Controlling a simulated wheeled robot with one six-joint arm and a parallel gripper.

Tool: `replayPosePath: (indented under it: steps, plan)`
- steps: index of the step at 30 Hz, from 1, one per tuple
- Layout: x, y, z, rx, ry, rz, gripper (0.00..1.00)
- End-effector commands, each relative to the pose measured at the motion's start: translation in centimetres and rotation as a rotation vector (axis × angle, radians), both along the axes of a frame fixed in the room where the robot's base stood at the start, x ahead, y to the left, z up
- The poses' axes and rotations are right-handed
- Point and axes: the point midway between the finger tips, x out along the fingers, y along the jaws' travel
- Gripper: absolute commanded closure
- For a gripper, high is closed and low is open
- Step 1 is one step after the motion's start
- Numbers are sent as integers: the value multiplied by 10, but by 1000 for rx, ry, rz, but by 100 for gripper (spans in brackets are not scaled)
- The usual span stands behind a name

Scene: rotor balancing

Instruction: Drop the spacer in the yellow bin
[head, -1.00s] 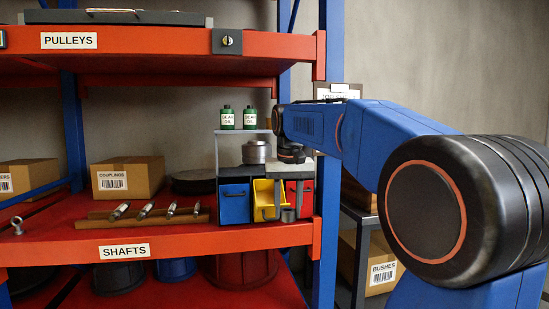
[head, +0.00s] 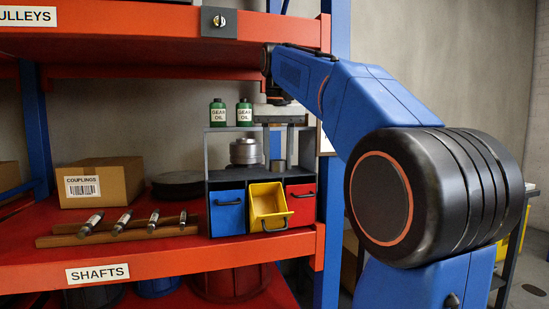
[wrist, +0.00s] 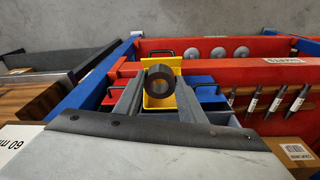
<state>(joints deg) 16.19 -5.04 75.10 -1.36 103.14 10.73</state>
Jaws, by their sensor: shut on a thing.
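The spacer, a dark grey ring, shows end-on between my fingers in the wrist view (wrist: 158,85) and as a small grey cylinder in the head view (head: 278,166). My gripper (head: 278,160) is shut on it, fingers pointing down. The yellow bin (head: 268,204) is tilted open in the middle of the small rack's bin row. The spacer is higher than the bin in the head view. In the wrist view, yellow bin surfaces (wrist: 160,102) show behind and around the spacer, which hides part of the bin. I cannot tell the exact depth gap.
A blue bin (head: 228,211) and a red bin (head: 301,204) flank the yellow one. A metal cylinder (head: 246,152) stands on the rack above, with two green oil bottles (head: 218,112) higher up. A blue post (head: 330,200) stands at right. Shafts lie on a wooden holder (head: 70,239).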

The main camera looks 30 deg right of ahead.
Motion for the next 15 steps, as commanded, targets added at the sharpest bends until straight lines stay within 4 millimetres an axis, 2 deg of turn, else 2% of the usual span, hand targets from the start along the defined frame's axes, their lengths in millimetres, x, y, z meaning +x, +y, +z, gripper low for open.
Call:
replayPosePath:
  steps: [15]
  plan:
    - [39,-11,-26,0,1,0,94]
